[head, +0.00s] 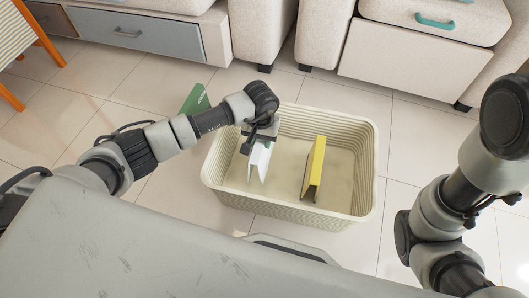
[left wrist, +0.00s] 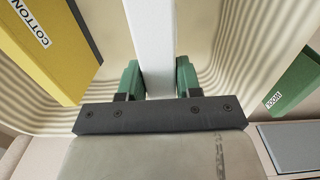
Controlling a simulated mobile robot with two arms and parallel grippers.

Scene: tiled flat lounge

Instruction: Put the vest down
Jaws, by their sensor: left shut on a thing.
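A flat white item (head: 260,158), which I take to be the vest, hangs upright in the left part of a cream bin (head: 370,168). My left gripper (head: 262,134) is shut on its upper end, over the bin. In the left wrist view the white item (left wrist: 152,45) stands between the green finger pads of my left gripper (left wrist: 160,80). I cannot tell whether its lower edge touches the bin floor. My right gripper is out of view; only my right arm shows at the right.
A yellow box (head: 314,168) stands upright inside the bin, right of the white item; its label reads COTTON in the left wrist view (left wrist: 55,50). A green box (head: 196,100) is outside the bin, behind my left arm. Pale sofas (head: 410,62) and a grey-fronted drawer (head: 145,36) stand behind.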

